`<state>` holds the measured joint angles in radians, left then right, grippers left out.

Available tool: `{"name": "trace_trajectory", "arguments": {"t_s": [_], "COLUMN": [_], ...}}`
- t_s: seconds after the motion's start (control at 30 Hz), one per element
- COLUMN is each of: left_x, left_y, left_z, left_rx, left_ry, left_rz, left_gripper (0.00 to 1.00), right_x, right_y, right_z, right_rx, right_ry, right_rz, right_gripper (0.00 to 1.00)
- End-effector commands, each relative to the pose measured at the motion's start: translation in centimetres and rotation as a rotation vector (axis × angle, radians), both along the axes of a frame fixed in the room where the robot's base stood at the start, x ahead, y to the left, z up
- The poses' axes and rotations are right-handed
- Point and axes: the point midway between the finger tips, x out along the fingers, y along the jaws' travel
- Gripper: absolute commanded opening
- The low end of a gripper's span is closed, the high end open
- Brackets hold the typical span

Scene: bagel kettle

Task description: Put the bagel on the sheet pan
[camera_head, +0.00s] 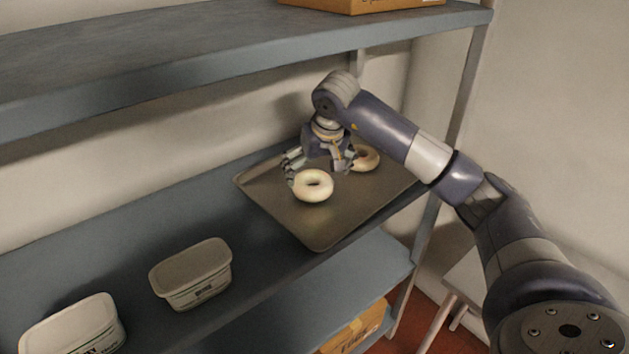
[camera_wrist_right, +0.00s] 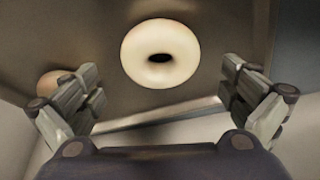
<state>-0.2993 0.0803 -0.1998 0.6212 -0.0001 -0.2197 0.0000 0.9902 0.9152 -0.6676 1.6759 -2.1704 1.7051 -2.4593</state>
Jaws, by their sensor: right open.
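A pale bagel (camera_head: 313,185) lies on the dark sheet pan (camera_head: 325,228) on the middle shelf. A second bagel (camera_head: 364,158) is on the pan farther back, partly hidden by my right gripper. My right gripper (camera_head: 319,168) is over the pan, pointing down, just behind the nearer bagel, with its fingers apart. In the right wrist view one bagel (camera_wrist_right: 160,53) shows ahead between the open fingers, and nothing is held. Part of another bagel (camera_wrist_right: 50,84) shows behind the left finger. My left gripper is out of view.
Two white tubs, one near the middle (camera_head: 192,273) and one at the lower left (camera_head: 75,326), stand on the same shelf left of the pan. An upper shelf (camera_head: 180,50) overhangs behind. A cardboard box (camera_head: 357,333) is on the shelf below.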

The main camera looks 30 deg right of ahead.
Motion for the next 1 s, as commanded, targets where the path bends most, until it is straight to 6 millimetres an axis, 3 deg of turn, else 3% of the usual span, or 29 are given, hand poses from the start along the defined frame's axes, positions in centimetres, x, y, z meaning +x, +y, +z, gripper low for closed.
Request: {"name": "trace_trajectory", "arguments": {"t_s": [0.13, 0.3, 1.0], "left_x": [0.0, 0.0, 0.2], "left_y": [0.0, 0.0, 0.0], "left_z": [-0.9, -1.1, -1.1], "left_rx": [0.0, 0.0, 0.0], "left_ry": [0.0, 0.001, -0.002], "left_rz": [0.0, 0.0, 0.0], "left_gripper": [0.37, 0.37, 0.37], "right_x": [-0.8, -1.4, -1.5], "right_y": [0.2, 0.3, 0.4], "right_z": [2.1, 3.3, 3.4], "right_rx": [-0.001, -0.001, 0.0], "right_ry": [-0.004, 0.0, 0.002], "right_rz": [0.0, 0.001, 0.0], "right_gripper": [1.0, 1.0, 1.0]}}
